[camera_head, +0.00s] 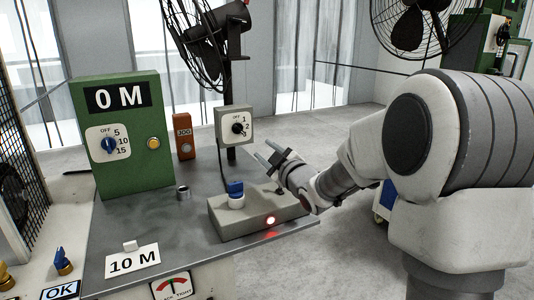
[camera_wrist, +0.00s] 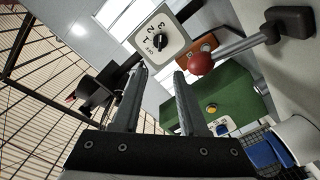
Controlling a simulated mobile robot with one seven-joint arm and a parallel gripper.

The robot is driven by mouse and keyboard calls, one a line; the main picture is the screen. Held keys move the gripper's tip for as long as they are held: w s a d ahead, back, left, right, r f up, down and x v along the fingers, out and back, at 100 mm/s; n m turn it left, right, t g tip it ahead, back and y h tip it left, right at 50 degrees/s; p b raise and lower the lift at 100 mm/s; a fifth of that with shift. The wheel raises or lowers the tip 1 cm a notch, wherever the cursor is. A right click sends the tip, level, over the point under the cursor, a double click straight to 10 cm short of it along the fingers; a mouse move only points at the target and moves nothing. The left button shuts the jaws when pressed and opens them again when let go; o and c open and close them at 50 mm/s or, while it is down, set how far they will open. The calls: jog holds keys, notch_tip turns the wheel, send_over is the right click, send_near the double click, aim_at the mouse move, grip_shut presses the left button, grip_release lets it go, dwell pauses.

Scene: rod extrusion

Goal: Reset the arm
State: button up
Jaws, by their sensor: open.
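My gripper (camera_head: 268,157) is raised above the right end of a grey box on the bench, with its fingers pointing left. In the wrist view my gripper (camera_wrist: 158,75) shows two fingers apart with nothing between them. Beyond the fingertips is the grey dial box (camera_head: 235,126), marked OFF, 1, 2, 3; it also shows in the wrist view (camera_wrist: 163,42). A lever with a red ball (camera_wrist: 200,64) is close to the right finger in the wrist view; I cannot tell whether they touch. My white arm (camera_head: 345,180) reaches in from the right.
A green box (camera_head: 120,170) reading 0 M stands on the bench (camera_head: 180,220), beside an orange JOG box (camera_head: 184,136). The grey box (camera_head: 240,215) bears a blue knob (camera_head: 236,190) and a lit red lamp (camera_head: 270,220). A 10 M card (camera_head: 133,261) lies in front. A black fan (camera_head: 208,45) stands behind.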

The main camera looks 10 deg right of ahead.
dwell(0.4)
jog(key=shift+s+d+r+h, duration=0.1)
jog(key=shift+s+r+h, duration=0.05)
jog(key=shift+s+h, duration=0.2)
jog(key=s+d+f+m+g+h, duration=0.1)
jog(key=s+f+m+g+h, duration=0.35)
jog(key=s, duration=1.45)
jog(key=s+d+f+m+g, duration=0.15)
jog(key=s+m+g, duration=0.6)
jog(key=s, duration=1.15)
notch_tip(320, 180, up, 26)
jog(key=p, duration=2.5)
jog(key=shift+w+d+f, duration=0.15)
